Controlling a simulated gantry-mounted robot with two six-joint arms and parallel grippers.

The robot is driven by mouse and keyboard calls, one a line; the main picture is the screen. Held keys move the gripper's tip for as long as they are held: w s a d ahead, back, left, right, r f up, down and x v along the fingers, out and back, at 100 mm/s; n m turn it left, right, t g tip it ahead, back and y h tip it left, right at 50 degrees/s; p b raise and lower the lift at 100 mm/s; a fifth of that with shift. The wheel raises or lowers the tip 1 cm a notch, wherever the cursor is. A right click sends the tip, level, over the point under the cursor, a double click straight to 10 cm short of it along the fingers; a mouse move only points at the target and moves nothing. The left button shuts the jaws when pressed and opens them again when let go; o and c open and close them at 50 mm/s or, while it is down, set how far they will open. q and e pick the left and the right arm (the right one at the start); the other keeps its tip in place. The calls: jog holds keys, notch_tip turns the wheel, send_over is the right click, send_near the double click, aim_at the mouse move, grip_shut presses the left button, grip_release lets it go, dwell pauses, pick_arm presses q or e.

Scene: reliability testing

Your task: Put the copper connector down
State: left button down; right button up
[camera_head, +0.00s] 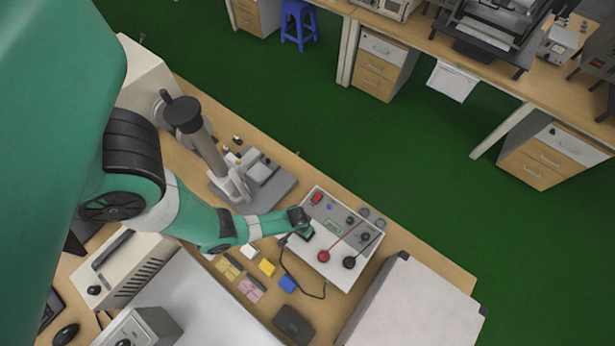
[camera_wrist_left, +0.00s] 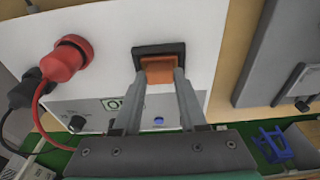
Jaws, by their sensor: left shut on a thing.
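The copper connector (camera_wrist_left: 160,70) is an orange-brown block between the two fingers of my left gripper (camera_wrist_left: 161,84) in the left wrist view. The gripper is shut on it. A dark rectangular piece (camera_wrist_left: 140,54) lies right behind the connector, on the white top of a test box (camera_wrist_left: 105,25). I cannot tell whether the connector touches it. In the head view my left gripper (camera_head: 304,231) is over the left end of the test box (camera_head: 342,278); the connector cannot be made out there. My right gripper is not in view.
A red plug (camera_wrist_left: 65,62) and a black plug (camera_wrist_left: 22,92) with cables stand on the box beside the gripper. A grey press stand (camera_head: 270,190) is behind it. A white case (camera_head: 415,305) stands at right.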

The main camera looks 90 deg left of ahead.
pick_arm(q)
jog(key=shift+c, duration=2.3)
grip_release()
jog(key=shift+f, duration=0.1)
notch_tip(320, 180, up, 8)
jog(key=p, duration=0.6)
jog(key=shift+s+d+p, duration=0.35)
jog(key=shift+d+p, duration=0.05)
jog(key=shift+d, duration=0.05)
jog(key=shift+f, duration=0.1)
